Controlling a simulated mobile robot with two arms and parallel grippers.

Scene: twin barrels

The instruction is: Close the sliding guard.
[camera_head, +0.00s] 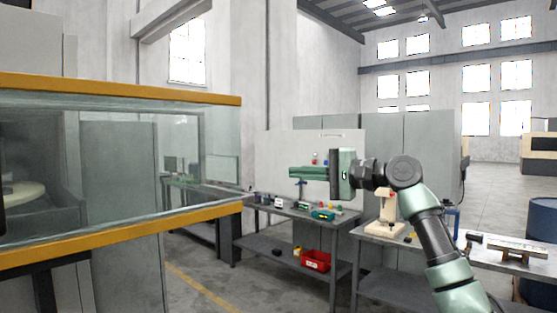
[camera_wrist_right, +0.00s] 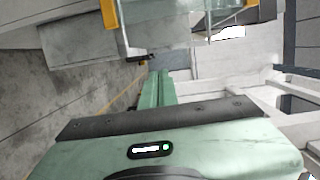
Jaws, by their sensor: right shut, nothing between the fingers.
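The sliding guard is a clear panel (camera_head: 110,150) between an orange top rail (camera_head: 120,90) and an orange bottom rail (camera_head: 130,232), on the left of the head view. Its right end stands at the middle left. My right gripper (camera_head: 292,172) is shut and empty, level with the panel and pointing left, to the right of its end in the picture. In the right wrist view the green fingers (camera_wrist_right: 157,80) are together, and an orange rail (camera_wrist_right: 109,14) of the guard shows beyond them. I see no contact. My left gripper is not in view.
A grey workbench (camera_head: 262,206) with small parts stands behind and below my right gripper, a red bin (camera_head: 315,261) on its lower shelf. Another bench (camera_head: 380,258) with a wooden stand (camera_head: 384,228) is to the right. Grey floor with a yellow line (camera_head: 200,288) is open at lower left.

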